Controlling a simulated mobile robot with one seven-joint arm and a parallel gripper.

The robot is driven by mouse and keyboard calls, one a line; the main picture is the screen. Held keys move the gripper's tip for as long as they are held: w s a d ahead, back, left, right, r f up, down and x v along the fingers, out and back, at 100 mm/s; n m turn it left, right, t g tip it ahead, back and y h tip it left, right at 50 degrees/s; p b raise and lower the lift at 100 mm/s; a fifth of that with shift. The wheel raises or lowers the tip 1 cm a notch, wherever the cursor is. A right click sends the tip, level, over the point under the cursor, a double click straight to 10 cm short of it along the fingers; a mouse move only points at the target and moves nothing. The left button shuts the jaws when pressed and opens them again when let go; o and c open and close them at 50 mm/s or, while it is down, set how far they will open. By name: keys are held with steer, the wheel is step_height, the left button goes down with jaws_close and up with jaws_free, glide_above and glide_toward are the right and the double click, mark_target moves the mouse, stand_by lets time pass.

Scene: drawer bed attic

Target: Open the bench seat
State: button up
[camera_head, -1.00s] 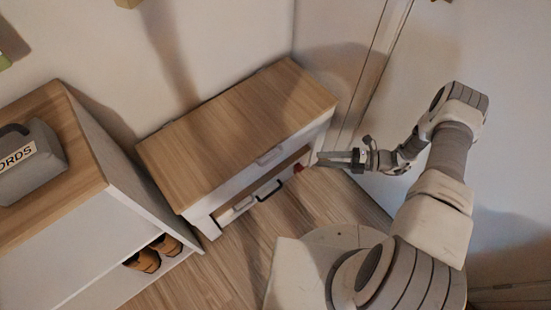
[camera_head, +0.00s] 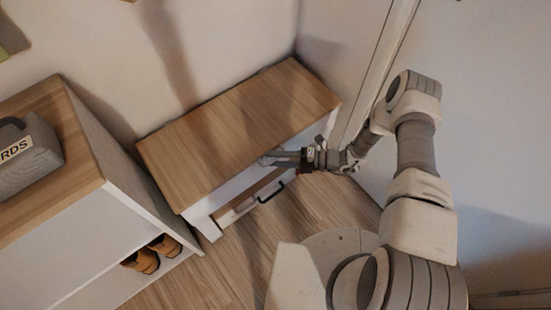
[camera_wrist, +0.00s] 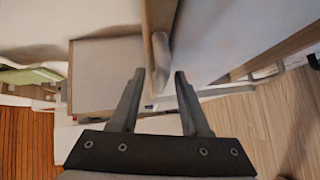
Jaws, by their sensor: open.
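The bench (camera_head: 235,125) has a wood-grain seat top and a white body, and stands against the wall in the head view. Its seat lies flat and shut. My gripper (camera_head: 276,158) is at the bench's front edge, near the right part, and partly covers the seat's handle. In the wrist view my gripper (camera_wrist: 161,76) is open, with its fingers on either side of the lower end of the pale handle (camera_wrist: 161,60) on the seat's edge. I cannot tell whether the fingers touch it.
A white cabinet with a wooden top (camera_head: 85,130) stands to the left, with a grey box (camera_head: 28,160) on it and orange-brown shoes (camera_head: 142,261) in its lower opening. A dark handle (camera_head: 270,190) and items show in the space under the seat. Wooden floor (camera_head: 320,205) lies in front.

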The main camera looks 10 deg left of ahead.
steer(key=shift+a, duration=0.1)
jaws_close()
stand_by(1.4)
